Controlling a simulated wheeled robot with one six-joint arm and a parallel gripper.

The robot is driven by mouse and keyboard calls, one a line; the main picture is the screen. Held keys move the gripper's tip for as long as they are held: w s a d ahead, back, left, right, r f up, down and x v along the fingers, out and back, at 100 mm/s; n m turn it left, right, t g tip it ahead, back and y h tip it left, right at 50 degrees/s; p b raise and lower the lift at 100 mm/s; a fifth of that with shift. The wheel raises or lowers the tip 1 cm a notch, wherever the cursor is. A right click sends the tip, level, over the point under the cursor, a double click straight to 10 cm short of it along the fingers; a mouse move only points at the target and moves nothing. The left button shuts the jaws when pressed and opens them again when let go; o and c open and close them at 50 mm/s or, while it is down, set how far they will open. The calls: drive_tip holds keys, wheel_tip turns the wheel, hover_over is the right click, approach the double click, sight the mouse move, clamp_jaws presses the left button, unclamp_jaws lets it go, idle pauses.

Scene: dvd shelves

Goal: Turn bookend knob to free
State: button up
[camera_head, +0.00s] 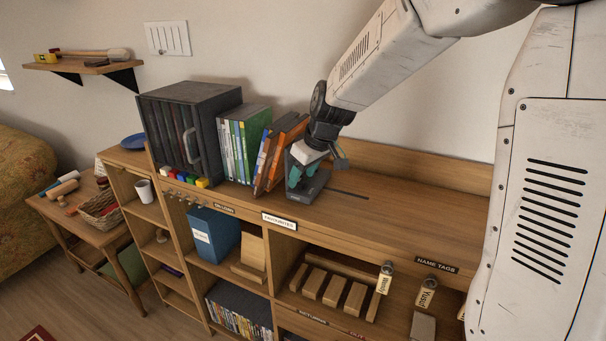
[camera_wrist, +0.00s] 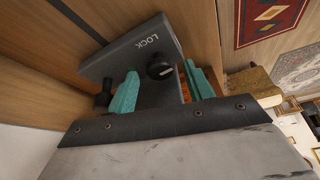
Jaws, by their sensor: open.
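The dark grey bookend (camera_head: 312,189) stands on the shelf top at the right end of the leaning cases. In the wrist view the bookend (camera_wrist: 150,45) carries the word LOCK beside a round black knob (camera_wrist: 158,64) with a pale mark. My gripper (camera_head: 301,174) is over the bookend. In the wrist view my gripper (camera_wrist: 162,71) is open, with one teal finger on each side of the knob. A gap shows on both sides, so the fingers look apart from the knob. No FREE label is visible. In the head view my gripper hides the knob.
Orange and dark cases (camera_head: 276,150) lean just left of the bookend. Upright green and white cases (camera_head: 244,142) and a black box set (camera_head: 190,125) stand further left. The shelf top (camera_head: 420,190) is clear to the right, with a dark slot near the bookend.

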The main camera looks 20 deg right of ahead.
drive_tip(key=shift+w+f, duration=0.1)
drive_tip(key=shift+f, duration=0.1)
drive_tip(key=c, duration=1)
drive_tip(key=shift+o, duration=0.2)
drive_tip(key=shift+a+m+h, duration=0.1)
drive_tip(key=shift+m+h, duration=0.2)
drive_tip(key=shift+m, duration=0.4)
drive_tip(key=o, duration=1)
drive_tip(key=shift+c, duration=0.2)
